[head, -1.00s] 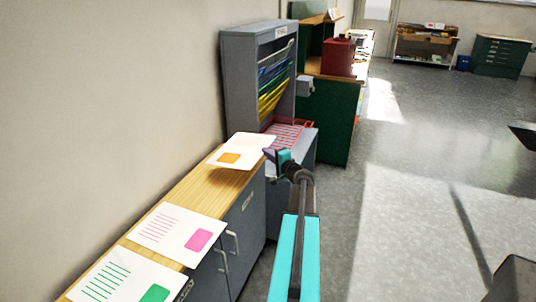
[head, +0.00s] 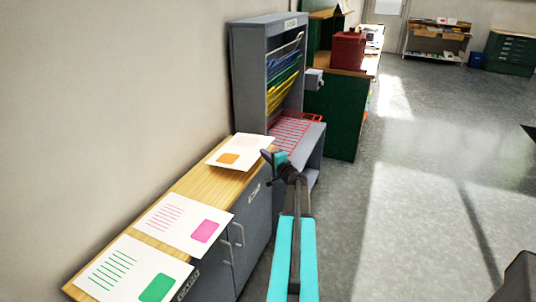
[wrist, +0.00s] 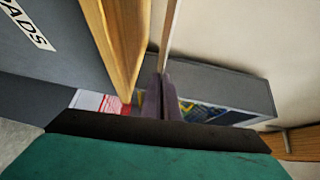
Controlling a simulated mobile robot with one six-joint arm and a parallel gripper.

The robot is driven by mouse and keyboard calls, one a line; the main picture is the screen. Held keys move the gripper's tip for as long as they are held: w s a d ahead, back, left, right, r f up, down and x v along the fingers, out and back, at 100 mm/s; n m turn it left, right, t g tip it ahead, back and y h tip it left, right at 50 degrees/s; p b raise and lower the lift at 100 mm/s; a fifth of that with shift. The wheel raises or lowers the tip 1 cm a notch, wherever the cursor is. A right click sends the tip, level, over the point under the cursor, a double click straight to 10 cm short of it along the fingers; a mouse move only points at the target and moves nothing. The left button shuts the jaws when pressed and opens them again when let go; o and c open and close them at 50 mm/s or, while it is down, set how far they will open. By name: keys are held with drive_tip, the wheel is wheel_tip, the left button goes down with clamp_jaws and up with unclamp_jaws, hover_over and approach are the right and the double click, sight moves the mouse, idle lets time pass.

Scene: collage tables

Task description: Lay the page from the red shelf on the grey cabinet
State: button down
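A white page with an orange block (head: 241,151) is at the far end of the grey cabinet (head: 254,225), over its wooden top. My gripper (head: 268,155) is shut on the page's right edge. In the wrist view the page (wrist: 170,30) shows edge-on between the fingers (wrist: 160,98), with a gap between it and the wooden edge (wrist: 120,40), so it is held level just above the top. The red wire shelf (head: 296,132), low in the grey rack, shows no page on it.
A page with a pink block (head: 184,222) and one with a green block (head: 133,273) lie on the nearer part of the cabinet top. The rack (head: 250,85) stands just beyond, with a green cabinet (head: 335,115) behind. Floor to the right is open.

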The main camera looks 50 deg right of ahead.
drive_tip(key=shift+w+a+f+b, duration=0.1)
drive_tip(key=shift+w+f+b, duration=0.35)
drive_tip(key=shift+f+b, duration=0.45)
drive_tip(key=shift+w+a+f+b, duration=0.1)
drive_tip(key=shift+w+f+b, duration=0.35)
drive_tip(key=shift+f+b, duration=0.45)
drive_tip(key=shift+w+a+f+b, duration=0.1)
drive_tip(key=shift+w+f+b, duration=0.45)
drive_tip(key=shift+b, duration=0.6)
drive_tip(key=shift+s+f, duration=0.1)
drive_tip(key=c, duration=2)
unclamp_jaws()
drive_tip(key=o, duration=0.4)
drive_tip(key=shift+c, duration=0.2)
drive_tip(key=shift+a+f, duration=0.1)
